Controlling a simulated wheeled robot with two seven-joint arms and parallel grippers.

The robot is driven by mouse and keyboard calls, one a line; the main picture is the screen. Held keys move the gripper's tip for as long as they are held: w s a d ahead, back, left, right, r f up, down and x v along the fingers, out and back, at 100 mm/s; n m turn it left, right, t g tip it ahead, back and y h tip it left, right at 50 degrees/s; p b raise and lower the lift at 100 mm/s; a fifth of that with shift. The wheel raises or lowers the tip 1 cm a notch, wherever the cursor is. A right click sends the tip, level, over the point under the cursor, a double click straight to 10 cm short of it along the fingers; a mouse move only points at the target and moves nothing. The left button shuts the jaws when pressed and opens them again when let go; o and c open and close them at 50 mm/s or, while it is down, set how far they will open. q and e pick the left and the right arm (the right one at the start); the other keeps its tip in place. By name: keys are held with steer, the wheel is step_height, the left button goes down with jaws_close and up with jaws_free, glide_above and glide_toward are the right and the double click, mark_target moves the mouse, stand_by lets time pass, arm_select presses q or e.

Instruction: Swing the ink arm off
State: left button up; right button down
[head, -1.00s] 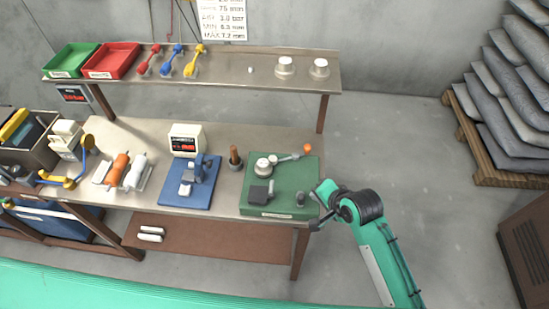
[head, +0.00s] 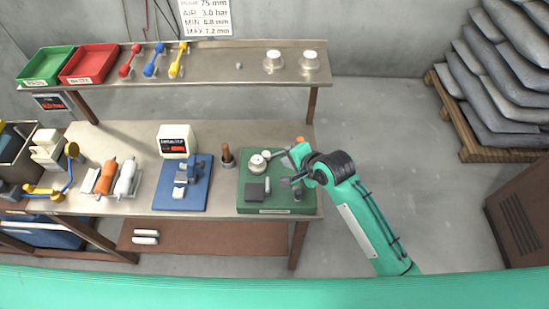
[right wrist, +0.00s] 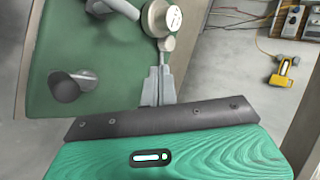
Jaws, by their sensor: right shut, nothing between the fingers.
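The green base plate (head: 251,198) lies on the right end of the bench. It carries a round grey hub (head: 258,163), and a thin metal arm (head: 275,154) runs right from the hub. An orange knob (head: 299,140) shows just behind my right wrist. My right gripper (head: 288,181) is over the plate's right side, its fingers pointing left. In the right wrist view its fingers (right wrist: 158,75) are shut and empty, close to a small round end piece below the hub (right wrist: 160,17). Whether they touch is unclear. My left gripper is out of view.
A dark square block (head: 255,191) and a dark post (right wrist: 72,87) stand on the plate. Left of it are a wooden-handled tool (head: 227,157) and a blue-based device (head: 180,197). A shelf (head: 210,68) runs behind.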

mark_target(275, 167)
steer(key=p+x, duration=0.2)
steer(key=x, duration=0.5)
steer(key=shift+w, duration=0.1)
steer(key=shift+w+a+f, duration=0.25)
steer(key=shift+f, duration=0.15)
